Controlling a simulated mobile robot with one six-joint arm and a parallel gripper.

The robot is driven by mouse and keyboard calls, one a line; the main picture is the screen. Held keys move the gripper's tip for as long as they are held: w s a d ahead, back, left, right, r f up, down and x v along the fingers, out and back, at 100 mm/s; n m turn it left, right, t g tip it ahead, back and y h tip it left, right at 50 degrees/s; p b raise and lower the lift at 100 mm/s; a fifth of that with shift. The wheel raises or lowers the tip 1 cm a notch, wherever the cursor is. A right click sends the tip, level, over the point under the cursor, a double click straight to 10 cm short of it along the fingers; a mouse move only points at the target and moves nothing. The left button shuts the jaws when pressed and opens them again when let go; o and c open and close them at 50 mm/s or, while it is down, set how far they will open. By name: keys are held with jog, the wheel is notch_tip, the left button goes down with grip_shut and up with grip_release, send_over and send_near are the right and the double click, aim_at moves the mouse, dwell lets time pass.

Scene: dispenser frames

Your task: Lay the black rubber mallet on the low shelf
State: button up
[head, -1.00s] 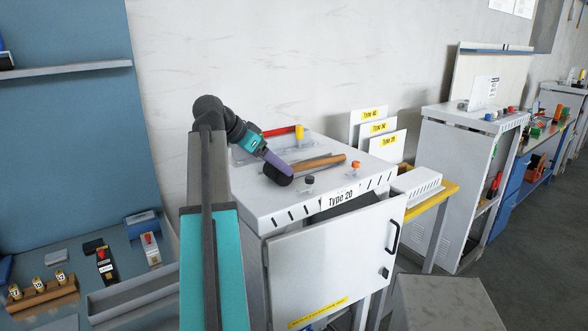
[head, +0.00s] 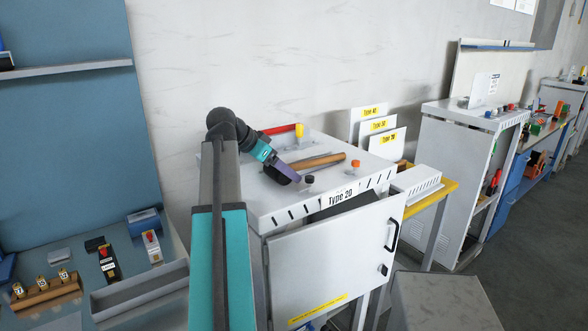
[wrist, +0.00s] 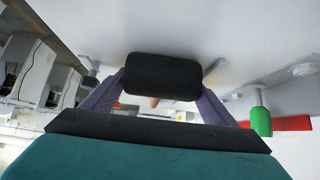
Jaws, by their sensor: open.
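The black rubber mallet (head: 320,161) lies on top of the grey cabinet (head: 262,207), its wooden handle pointing right in the head view. My gripper (head: 292,178) is at the head end of the mallet and covers most of the head there. In the wrist view the black mallet head (wrist: 163,76) sits between my two purple fingers, which are open around it. A small bit of the wooden handle shows below the head. I cannot tell which surface is the low shelf.
Small posts with black (head: 309,180) and orange (head: 355,164) caps stand near the handle. A red bar (head: 279,129) and a yellow-capped post (head: 299,131) are behind. The cabinet door (head: 335,262) faces front. A green-capped post (wrist: 261,121) is beside my gripper.

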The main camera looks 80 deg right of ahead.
jog(key=c, duration=1.3)
jog(key=shift+r, duration=0.15)
jog(key=shift+r+b, duration=1.2)
jog(key=shift+r, duration=3.7)
